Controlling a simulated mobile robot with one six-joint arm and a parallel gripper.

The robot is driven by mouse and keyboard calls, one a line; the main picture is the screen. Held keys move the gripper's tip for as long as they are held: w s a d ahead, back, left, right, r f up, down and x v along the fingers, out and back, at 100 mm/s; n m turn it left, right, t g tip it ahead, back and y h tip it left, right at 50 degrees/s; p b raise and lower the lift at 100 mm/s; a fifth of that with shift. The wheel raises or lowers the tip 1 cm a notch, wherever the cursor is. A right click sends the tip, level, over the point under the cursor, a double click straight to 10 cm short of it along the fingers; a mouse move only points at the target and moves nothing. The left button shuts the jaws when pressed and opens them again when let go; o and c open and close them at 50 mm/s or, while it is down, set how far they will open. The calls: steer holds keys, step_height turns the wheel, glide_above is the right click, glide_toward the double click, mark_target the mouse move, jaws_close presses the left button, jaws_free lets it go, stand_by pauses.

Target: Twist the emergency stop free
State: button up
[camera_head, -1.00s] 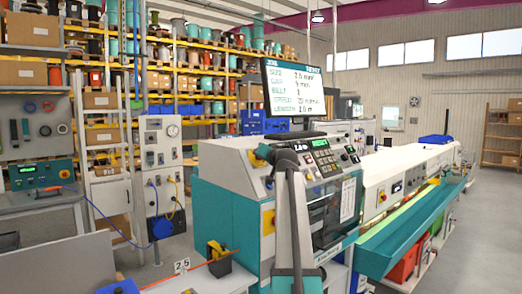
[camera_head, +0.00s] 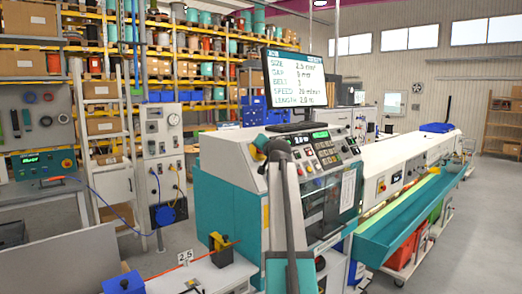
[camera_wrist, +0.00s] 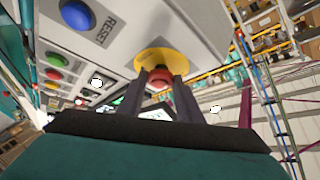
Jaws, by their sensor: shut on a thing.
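The emergency stop (camera_wrist: 160,80) is a red button on a round yellow plate (camera_wrist: 161,60) on the machine's pale panel, seen in the wrist view. My gripper (camera_wrist: 160,75) has one dark finger on each side of the red button and is shut on it. In the head view, my gripper (camera_head: 276,150) reaches the left end of the teal and white machine's sloped panel. A bit of the yellow plate (camera_head: 259,151) shows beside my arm there.
A blue reset button (camera_wrist: 77,14) and several smaller coloured buttons sit on the panel left of the stop. A monitor (camera_head: 297,80) stands above the machine. A keypad (camera_head: 324,150) lies right of my arm.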

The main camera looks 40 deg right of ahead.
steer(key=o, duration=1)
steer(key=shift+r, duration=0.2)
steer(key=shift+o, duration=0.4)
steer(key=shift+f, duration=0.1)
steer(key=b+v, duration=0.4)
steer(key=v, duration=0.9)
steer(key=shift+s+a, duration=0.15)
steer(key=shift+s, duration=0.15)
